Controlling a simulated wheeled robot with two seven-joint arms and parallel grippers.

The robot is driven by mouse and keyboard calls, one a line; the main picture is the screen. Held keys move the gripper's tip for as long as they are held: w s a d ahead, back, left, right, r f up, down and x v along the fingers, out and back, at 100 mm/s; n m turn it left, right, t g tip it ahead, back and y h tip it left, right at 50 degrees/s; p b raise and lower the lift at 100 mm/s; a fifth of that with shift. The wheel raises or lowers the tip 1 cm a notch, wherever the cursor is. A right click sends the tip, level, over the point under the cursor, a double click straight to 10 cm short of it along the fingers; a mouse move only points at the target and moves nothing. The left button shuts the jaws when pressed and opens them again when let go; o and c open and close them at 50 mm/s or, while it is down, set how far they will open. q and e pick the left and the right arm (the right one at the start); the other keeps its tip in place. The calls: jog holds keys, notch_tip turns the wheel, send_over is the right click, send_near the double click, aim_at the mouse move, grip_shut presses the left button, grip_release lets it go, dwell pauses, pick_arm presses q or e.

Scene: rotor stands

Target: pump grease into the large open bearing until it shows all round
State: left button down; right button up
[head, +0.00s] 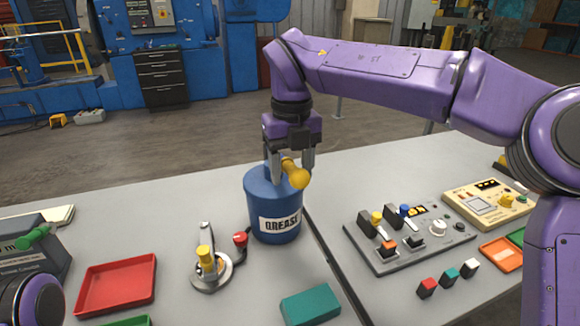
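A blue drum labelled GREASE (262,210) stands upright on the grey bench. A yellow, bulb-ended handle (298,177) shows at its top. My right gripper (290,170) points down over the drum, its two fingers parted with the yellow handle between them. I cannot tell whether the fingers press on the handle. My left gripper is out of view; only a purple part of my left arm shows at the lower left. I cannot make out a large open bearing. A round metal fixture (212,273) with a lever and yellow knob stands left of the drum.
A red tray (117,283) lies at the left and a teal block (310,305) in front of the drum. A grey switch panel (385,255) and a cream panel (486,204) sit at the right. A dark seam crosses the bench right of the drum.

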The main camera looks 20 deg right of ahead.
notch_tip(320, 180, up, 7)
jog(key=p, duration=0.7)
jog(key=shift+r, duration=0.1)
jog(key=shift+c, duration=0.4)
dwell(0.8)
